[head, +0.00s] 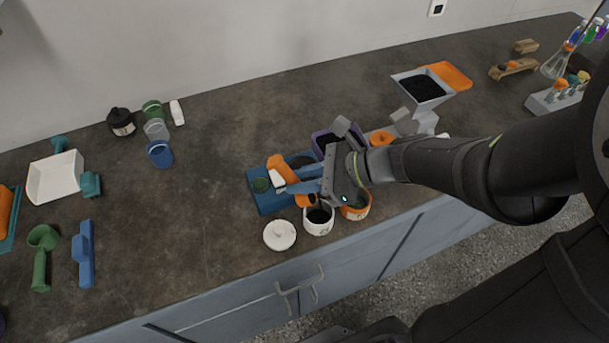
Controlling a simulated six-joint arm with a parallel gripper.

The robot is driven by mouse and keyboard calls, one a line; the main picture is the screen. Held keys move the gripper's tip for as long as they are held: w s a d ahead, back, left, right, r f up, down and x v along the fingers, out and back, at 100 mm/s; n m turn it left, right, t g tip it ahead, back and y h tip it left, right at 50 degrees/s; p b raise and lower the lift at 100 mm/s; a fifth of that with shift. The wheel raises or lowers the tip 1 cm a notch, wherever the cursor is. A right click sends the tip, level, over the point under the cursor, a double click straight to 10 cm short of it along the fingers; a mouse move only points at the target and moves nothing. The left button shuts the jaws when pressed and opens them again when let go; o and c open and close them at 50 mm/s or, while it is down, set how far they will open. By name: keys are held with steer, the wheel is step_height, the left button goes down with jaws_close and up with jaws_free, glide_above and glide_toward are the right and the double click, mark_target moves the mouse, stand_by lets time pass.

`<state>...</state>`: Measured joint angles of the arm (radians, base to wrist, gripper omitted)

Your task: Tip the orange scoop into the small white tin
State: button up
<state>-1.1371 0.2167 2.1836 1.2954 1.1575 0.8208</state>
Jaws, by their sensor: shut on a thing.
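My gripper (290,182) is shut on the orange scoop (281,164), whose orange shows on both sides of the fingers. The fingers hide its middle. Its lower orange end (305,201) is close to the rim of the small white tin (318,226) at the counter's front. I cannot tell whether it overhangs the opening, or what the scoop holds. The tin is open and upright, with a dark interior. A white round lid (280,235) lies to its left.
A blue block (268,204) with a green round piece stands under my gripper. An orange tin (358,212) stands right of the white tin. A purple container (322,142) is behind. A grey tray of black grains (423,88) lies further back. The counter's left middle is clear.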

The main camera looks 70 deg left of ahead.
stand_by(0.5)
steer(key=shift+w+d+r+g+y, duration=0.2)
steer(key=shift+w+g+y, duration=0.15)
steer(key=shift+g, duration=0.25)
stand_by(0.6)
steer(key=shift+w+d+g+y, duration=0.25)
steer(key=shift+w+g+y, duration=0.15)
steer(key=shift+g, duration=0.2)
stand_by(0.5)
steer(key=shift+w+d+r+g+y, duration=0.1)
steer(key=shift+w+d+g+y, duration=0.2)
steer(key=shift+g, duration=0.3)
steer(key=shift+w+a, duration=0.1)
steer(key=shift+w+d+g+y, duration=0.2)
steer(key=shift+w+g+y, duration=0.15)
steer(key=shift+g, duration=0.25)
stand_by(0.8)
